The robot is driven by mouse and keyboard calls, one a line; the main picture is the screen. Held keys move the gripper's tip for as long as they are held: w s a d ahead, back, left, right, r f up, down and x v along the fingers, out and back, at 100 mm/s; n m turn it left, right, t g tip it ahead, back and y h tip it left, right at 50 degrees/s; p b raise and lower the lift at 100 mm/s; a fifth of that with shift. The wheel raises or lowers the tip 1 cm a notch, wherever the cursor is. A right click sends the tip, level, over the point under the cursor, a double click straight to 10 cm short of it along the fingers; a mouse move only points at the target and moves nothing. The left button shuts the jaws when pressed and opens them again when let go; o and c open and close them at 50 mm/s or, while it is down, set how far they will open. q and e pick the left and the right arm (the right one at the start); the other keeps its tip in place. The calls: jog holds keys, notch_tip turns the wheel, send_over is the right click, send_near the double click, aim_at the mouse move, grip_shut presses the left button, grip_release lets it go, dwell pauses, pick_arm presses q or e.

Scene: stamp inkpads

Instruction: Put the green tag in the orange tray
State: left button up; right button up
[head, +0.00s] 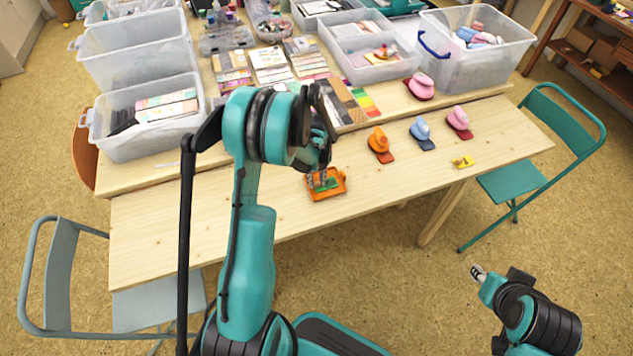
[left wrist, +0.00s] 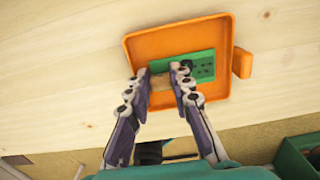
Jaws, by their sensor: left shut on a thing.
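The orange tray (head: 318,196) lies near the front edge of the wooden table. It also shows in the left wrist view (left wrist: 220,32). The green tag (left wrist: 206,66) is within the tray's outline, with dark dots on its right part; I cannot tell whether it touches the tray floor. My left gripper (left wrist: 160,72) reaches over the tray and is shut on the green tag, with a finger at either side of its left part. My right gripper (head: 478,272) is off the table at lower right, small in view, so its jaws are unclear.
Orange (head: 379,142), blue (head: 420,130) and pink (head: 458,119) stamps stand right of the tray. A yellow tag (head: 463,162) lies near the right front. Clear bins and paper pads fill the back. The table left of the tray is bare.

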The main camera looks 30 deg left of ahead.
pick_arm(q)
jog(key=shift+f, duration=0.2)
jog(key=o, duration=0.7)
jog(key=shift+r, duration=0.1)
jog(key=shift+o, duration=0.2)
